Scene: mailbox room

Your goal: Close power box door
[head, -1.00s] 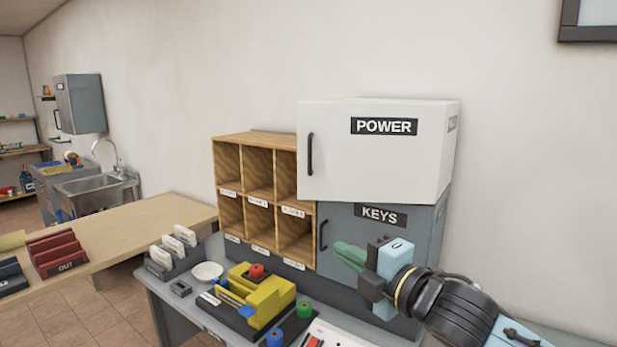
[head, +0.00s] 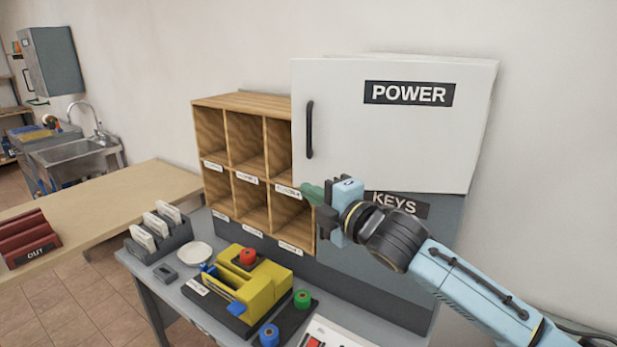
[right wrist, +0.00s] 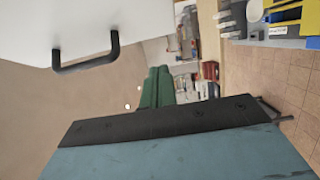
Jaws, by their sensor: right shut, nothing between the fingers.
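The white power box door (head: 400,140) faces me with its POWER label (head: 408,93). Its black handle (head: 309,129) is upright near the left edge. I cannot tell how far the door stands from its box. My right gripper (head: 312,194) has green fingers, shut and empty. In the head view they appear just below the door's lower left corner and below the handle. In the right wrist view the fingers (right wrist: 157,88) point away from me, apart from the white door (right wrist: 110,18) and its handle (right wrist: 85,58). My left gripper is out of view.
The grey KEYS box (head: 400,255) sits below the power box, partly behind my right arm. Wooden pigeonholes (head: 230,135) stand to the left. Below, the desk holds a yellow device (head: 265,290), spools and a card rack (head: 160,235). Open wall lies to the right.

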